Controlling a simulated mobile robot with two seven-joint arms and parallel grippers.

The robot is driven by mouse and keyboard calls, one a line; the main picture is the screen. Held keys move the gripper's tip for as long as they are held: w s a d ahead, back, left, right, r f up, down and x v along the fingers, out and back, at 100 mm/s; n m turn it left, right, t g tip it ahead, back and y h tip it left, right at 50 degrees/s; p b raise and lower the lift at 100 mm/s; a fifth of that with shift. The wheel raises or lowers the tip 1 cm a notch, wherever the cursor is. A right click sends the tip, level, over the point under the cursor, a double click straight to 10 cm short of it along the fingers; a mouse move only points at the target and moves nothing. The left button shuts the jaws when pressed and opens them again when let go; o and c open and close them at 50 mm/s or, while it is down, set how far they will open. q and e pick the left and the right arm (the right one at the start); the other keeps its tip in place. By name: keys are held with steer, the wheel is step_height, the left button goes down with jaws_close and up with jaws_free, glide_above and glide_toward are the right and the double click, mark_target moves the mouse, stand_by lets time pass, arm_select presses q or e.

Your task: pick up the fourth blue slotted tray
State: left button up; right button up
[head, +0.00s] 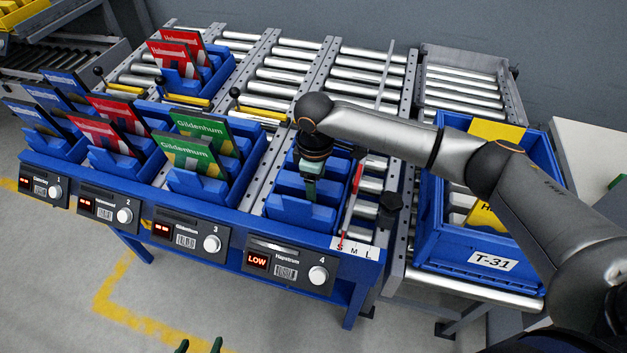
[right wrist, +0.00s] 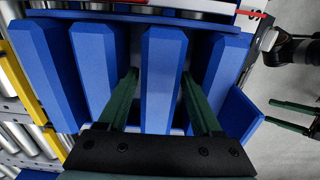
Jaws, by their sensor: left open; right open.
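The fourth blue slotted tray (head: 302,214) sits at the front of lane 4, behind the panel showing LOW, and holds no cards. In the right wrist view the tray's upright blue dividers (right wrist: 94,65) fill the picture. My right gripper (head: 310,188) points down into the tray. Its green fingers (right wrist: 160,76) are open, one on each side of a blue divider, with gaps between them and it. My arm hides part of the tray's back. My left gripper (head: 199,346) is open and empty at the bottom edge of the head view, well in front of the rack.
Trays with blue cards (head: 38,118), red cards (head: 105,132) and green cards (head: 190,155) stand in the lanes to the left. A blue crate marked T-31 (head: 492,262) stands to the right. A red-and-white lever (head: 350,205) rises close beside the fourth tray.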

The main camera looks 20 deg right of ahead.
steer(key=shift+f, duration=0.2)
jaws_close()
stand_by(0.4)
steer(key=shift+r, duration=0.1)
